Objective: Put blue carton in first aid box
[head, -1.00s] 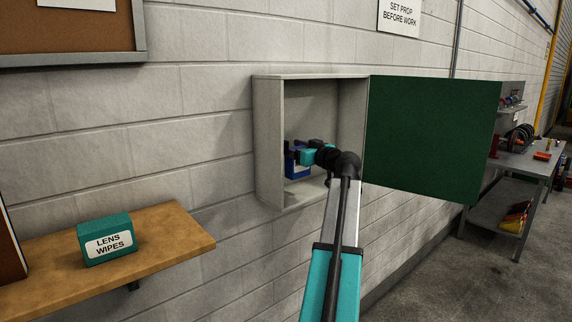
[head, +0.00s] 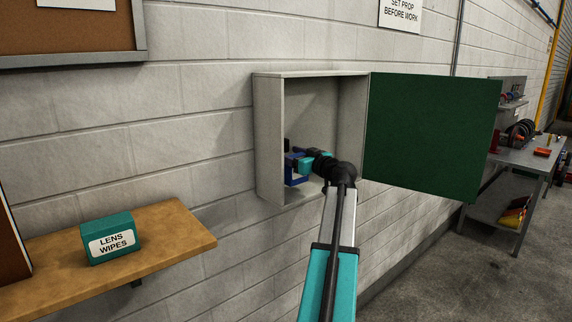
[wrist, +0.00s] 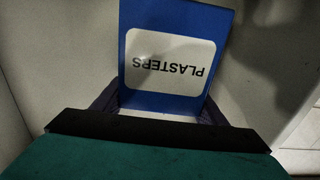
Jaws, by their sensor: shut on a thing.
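The first aid box (head: 268,140) is a pale grey wall cabinet with its green door (head: 432,135) swung wide open to the right. My gripper (head: 297,166) reaches inside the box, low and toward its left side. It is shut on the blue carton (head: 292,180), partly hidden behind the gripper in the head view. In the wrist view the blue carton (wrist: 178,98) shows a white label reading PLASTERS, upside down, between the two dark fingers (wrist: 158,112). Pale box walls surround it. I cannot tell whether the carton touches the box floor.
A wooden shelf (head: 165,238) at the left holds a teal LENS WIPES box (head: 110,238). A corkboard (head: 65,28) hangs above it. A metal workbench (head: 518,158) with tools stands at the far right. The open door stands just right of my arm.

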